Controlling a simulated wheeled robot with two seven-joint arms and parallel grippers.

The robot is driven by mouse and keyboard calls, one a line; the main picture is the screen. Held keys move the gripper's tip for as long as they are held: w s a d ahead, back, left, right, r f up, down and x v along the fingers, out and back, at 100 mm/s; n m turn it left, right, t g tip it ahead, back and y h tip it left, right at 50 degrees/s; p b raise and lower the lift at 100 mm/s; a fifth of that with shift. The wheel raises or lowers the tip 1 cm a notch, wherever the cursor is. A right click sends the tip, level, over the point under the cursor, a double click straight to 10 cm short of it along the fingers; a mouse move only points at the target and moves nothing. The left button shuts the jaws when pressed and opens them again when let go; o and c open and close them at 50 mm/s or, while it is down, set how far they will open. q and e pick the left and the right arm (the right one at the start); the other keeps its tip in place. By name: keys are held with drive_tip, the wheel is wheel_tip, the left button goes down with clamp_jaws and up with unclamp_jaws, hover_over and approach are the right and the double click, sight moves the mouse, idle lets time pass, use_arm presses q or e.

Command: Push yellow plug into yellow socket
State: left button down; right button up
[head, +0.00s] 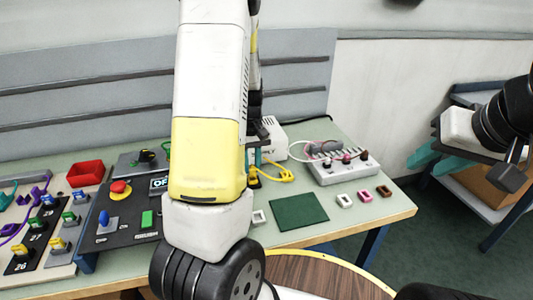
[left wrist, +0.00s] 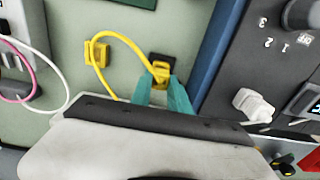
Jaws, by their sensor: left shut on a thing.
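A yellow plug (left wrist: 160,72) on a yellow cable is between the teal fingertips of my left gripper (left wrist: 160,88), which is shut on it. The plug is at a small black piece (left wrist: 162,60) on the bench; I cannot tell whether it is seated there or only touching. The cable loops to a yellow block (left wrist: 97,53), which also shows in the head view (head: 287,175). No yellow socket can be clearly identified. In the head view, my left gripper (head: 254,157) is partly hidden by its arm. My right gripper (head: 438,160) is off the bench's right side, with teal fingers apart and empty.
A white box with pink and white cables (head: 340,167) stands right of the yellow cable. A green mat (head: 298,212) and several small coloured frames lie in front. A dark control panel (head: 125,215) and red tray (head: 86,173) are at left. A round wooden surface (head: 325,277) is nearest.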

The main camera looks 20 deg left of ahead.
use_arm(q)
drive_tip(key=shift+f, duration=0.2)
drive_tip(key=shift+f, duration=0.75)
drive_tip(key=c, duration=0.7)
unclamp_jaws()
drive_tip(key=shift+r, duration=0.1)
drive_tip(key=shift+r, duration=4.2)
